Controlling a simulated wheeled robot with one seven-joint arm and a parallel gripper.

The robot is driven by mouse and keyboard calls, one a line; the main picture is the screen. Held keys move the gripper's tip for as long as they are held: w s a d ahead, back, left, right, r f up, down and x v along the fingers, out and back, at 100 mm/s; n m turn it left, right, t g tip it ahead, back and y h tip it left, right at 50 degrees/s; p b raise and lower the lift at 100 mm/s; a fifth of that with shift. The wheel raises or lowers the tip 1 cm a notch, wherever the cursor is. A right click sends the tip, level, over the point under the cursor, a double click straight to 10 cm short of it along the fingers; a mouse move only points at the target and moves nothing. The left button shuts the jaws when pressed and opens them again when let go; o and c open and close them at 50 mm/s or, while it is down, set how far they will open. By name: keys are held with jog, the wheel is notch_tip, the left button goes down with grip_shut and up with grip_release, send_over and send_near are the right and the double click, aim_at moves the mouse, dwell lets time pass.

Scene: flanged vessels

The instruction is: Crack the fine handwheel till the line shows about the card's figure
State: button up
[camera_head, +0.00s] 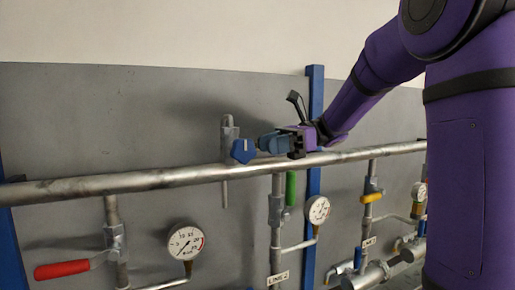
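A blue, many-sided knob (243,151), likely the fine handwheel, has a small pale mark on its face. It sits at a small upright metal valve body (229,132) on the long horizontal pipe. My gripper (262,144) is at the knob's right side, level with it, reaching in from the right. Its fingertips are too small and overlapped to tell whether they grip the knob. White dial gauges stand on the lines: a large one (185,243) at left, one (318,209) at centre and one (419,191) at right. Their exact readings are too small. I see no card with a figure.
The horizontal pipe (110,184) crosses the view. Below it are a red lever (62,269), a green lever (291,188) and a yellow lever (371,197). A label (278,278) hangs on the centre line. A blue post (315,90) stands behind my wrist. Flanged pipework (375,274) fills the lower right.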

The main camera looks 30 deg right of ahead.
jog(key=d, duration=0.6)
jog(key=shift+d+r, duration=0.15)
jog(key=shift+r, duration=0.25)
jog(key=s+a+f+n+h, duration=0.55)
jog(key=s+a+h, duration=0.2)
jog(key=s, duration=0.35)
jog(key=s+f+n+t+h, duration=0.2)
jog(key=s+f+n+h, duration=0.1)
jog(key=s+n+h, duration=0.1)
jog(key=s+d+f+n+t+h, duration=0.1)
jog(key=s+f+n+t+h, duration=0.2)
jog(key=n, duration=0.5)
jog(key=s+f+h, duration=0.1)
jog(key=s+h, duration=0.1)
jog(key=s, duration=0.1)
jog(key=shift+d+n, duration=0.1)
jog(key=shift+n, duration=0.15)
